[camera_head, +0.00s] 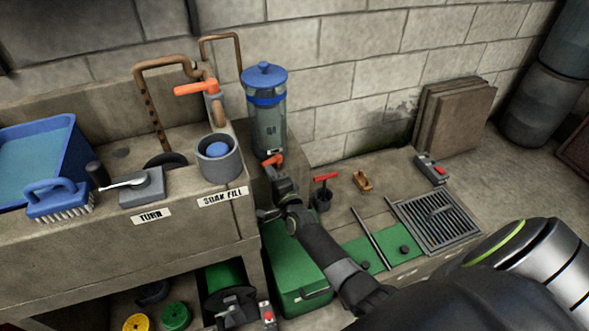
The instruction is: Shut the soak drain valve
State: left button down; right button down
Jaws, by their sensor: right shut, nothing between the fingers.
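A clear soak cylinder (268,122) with a blue lid and blue band stands upright on the ledge against the block wall. A small orange lever (273,160), apparently the drain valve handle, shows at its foot, under a small white label. My right gripper (277,176) is shut and empty just below this lever. I cannot tell whether they touch. The gripper hides the valve body, and the lever's exact setting is unclear. My left gripper is not in view.
A larger orange lever (195,89) tops the fill pipe above a grey cup (219,158). A red T-handle (325,177) stands right of my gripper. A blue tub (45,160), brush (58,198) and floor grate (437,222) are around. A green box (290,265) lies below.

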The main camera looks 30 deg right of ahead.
jog(key=shift+s, duration=0.1)
